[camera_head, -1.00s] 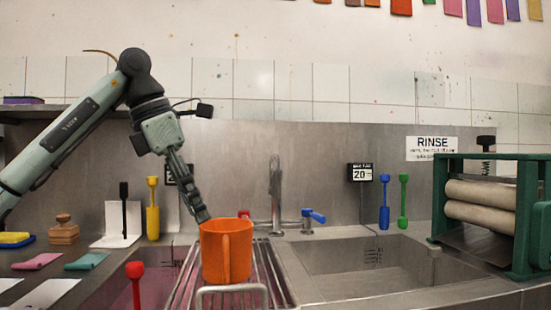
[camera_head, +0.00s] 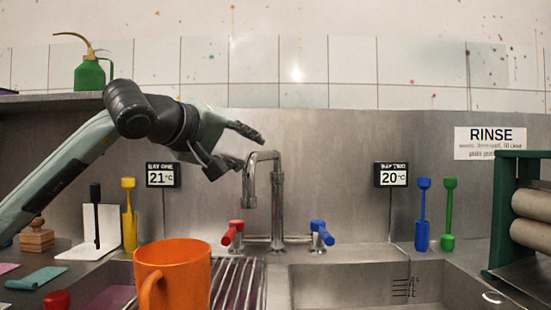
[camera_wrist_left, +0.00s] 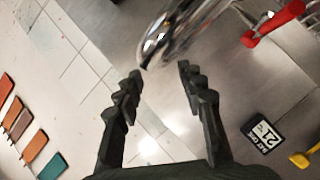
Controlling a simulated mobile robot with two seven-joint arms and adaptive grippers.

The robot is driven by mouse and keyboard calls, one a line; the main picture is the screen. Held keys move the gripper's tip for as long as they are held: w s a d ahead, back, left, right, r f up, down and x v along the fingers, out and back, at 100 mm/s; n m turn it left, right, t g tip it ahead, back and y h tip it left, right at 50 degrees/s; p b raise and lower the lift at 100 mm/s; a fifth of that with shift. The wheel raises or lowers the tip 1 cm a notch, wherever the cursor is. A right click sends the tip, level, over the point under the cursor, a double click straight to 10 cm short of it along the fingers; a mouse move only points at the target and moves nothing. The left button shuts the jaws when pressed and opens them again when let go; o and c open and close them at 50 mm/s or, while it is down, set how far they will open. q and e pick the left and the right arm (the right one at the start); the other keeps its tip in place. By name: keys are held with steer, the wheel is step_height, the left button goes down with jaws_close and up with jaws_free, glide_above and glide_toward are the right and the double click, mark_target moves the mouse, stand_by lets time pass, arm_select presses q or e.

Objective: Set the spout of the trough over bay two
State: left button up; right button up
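The metal spout (camera_head: 249,188) curves from the upright tap column (camera_head: 278,195) at the back of the trough; its outlet hangs a little left of the column. My left gripper (camera_head: 252,150) is open beside the top of the spout. In the left wrist view my open fingers (camera_wrist_left: 160,72) have the shiny spout (camera_wrist_left: 165,35) just beyond their tips; I cannot tell if they touch. The bay two basin (camera_head: 350,277) is at right, below the display (camera_head: 391,174) reading 20. The bay one display (camera_head: 163,174) reads 21. My right gripper is not in view.
An orange mug (camera_head: 172,275) stands in front, by the wire rack (camera_head: 240,280), hiding part of bay one. Red (camera_head: 233,231) and blue (camera_head: 321,234) tap handles flank the column. A green roller frame (camera_head: 505,220) stands at right. The air over bay two is clear.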

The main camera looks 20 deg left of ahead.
arm_select(q)
steer(key=p+x, duration=0.1)
steer(key=x, duration=0.6)
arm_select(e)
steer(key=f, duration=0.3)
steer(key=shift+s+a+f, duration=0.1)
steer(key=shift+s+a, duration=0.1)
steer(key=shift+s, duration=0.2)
arm_select(q)
jaws_close()
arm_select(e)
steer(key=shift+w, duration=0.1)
